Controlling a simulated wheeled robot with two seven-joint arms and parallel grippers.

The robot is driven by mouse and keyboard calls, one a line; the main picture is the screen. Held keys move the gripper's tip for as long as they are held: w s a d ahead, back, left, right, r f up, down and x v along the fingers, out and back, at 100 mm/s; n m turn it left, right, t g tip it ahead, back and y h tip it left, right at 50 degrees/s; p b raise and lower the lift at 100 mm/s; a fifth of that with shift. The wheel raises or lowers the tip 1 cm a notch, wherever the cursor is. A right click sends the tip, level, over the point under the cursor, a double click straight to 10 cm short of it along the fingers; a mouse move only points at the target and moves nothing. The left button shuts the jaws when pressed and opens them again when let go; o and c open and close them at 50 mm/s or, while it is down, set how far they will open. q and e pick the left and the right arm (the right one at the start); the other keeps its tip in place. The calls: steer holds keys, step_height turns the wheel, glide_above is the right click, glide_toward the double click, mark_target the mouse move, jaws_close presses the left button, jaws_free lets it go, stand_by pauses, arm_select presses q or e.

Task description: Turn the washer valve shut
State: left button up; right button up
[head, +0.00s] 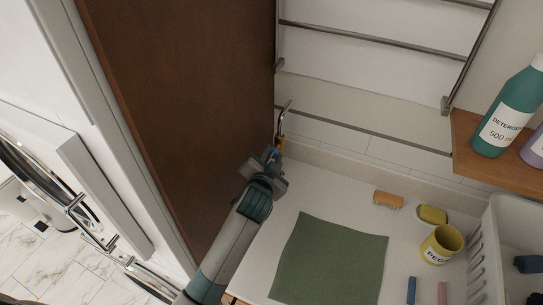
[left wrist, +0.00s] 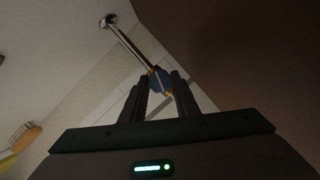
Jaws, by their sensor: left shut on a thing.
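The washer valve (head: 281,138) is on the wall beside the brown panel, with a brass-coloured body and a chrome pipe (head: 284,112) rising from it. My left gripper (head: 273,155) reaches up to it from below and hides part of it. In the left wrist view the two dark fingers (left wrist: 160,92) are shut on the valve's blue handle (left wrist: 158,81). The chrome pipe (left wrist: 128,44) runs from there to the upper left. How far the handle is turned is hard to tell. My right gripper is not in view.
The brown panel (head: 190,90) stands close left of the valve. The counter holds a green mat (head: 330,262), brush (head: 388,200), yellow sponge (head: 432,214), yellow peg cup (head: 441,246) and white basket (head: 480,262). A towel rail (head: 370,38) is above; a detergent bottle (head: 508,112) stands on the right shelf.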

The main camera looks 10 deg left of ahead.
arm_select(q)
steer(key=shift+d+f+m+t+y+b, duration=0.15)
steer(key=shift+m+y+b, duration=0.1)
steer(key=shift+m, duration=0.25)
steer(key=shift+f+m+t+y+b, duration=0.15)
steer(key=shift+m+y+b, duration=0.1)
steer(key=shift+m, duration=0.25)
steer(key=m+t+y+b, duration=0.1)
steer(key=m+b, duration=0.1)
steer(key=shift+f+m, duration=0.1)
steer(key=shift+m, duration=0.3)
steer(key=m+t+b, duration=0.1)
steer(key=m+b, duration=0.3)
steer(key=shift+f+m+t+y, duration=0.2)
steer(key=shift+m+t+y, duration=0.1)
steer(key=shift+t+y, duration=0.1)
steer(key=shift+m+t+b, duration=0.5)
steer(key=shift+m+b, duration=0.45)
steer(key=shift+m, duration=0.15)
steer(key=shift+r, duration=0.1)
steer(key=o, duration=1)
steer(key=shift+o, duration=0.2)
steer(key=shift+s, duration=0.1)
